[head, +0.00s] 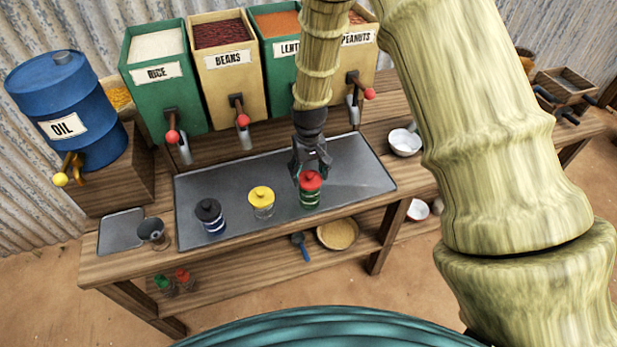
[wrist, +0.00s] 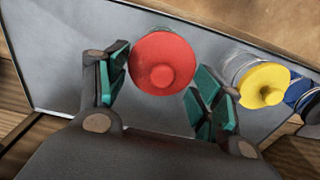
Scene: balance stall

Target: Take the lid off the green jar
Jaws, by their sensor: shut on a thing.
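The green-banded jar (head: 309,199) stands upright on the grey metal tray, at the right of a row of three jars. Its red lid (head: 311,181) is on top of it, with no clear gap between them. My gripper (head: 308,168) is pointing down at the lid from just behind it and is shut on it. In the wrist view the red lid (wrist: 161,66) lies between the two green-padded fingers (wrist: 160,90).
A yellow-lidded jar (head: 262,201) and a black-lidded jar (head: 210,215) stand to the left on the tray (head: 350,170). Behind are dispensers with red-knobbed taps (head: 242,121). A white bowl (head: 404,142) is to the right. The tray's right part is clear.

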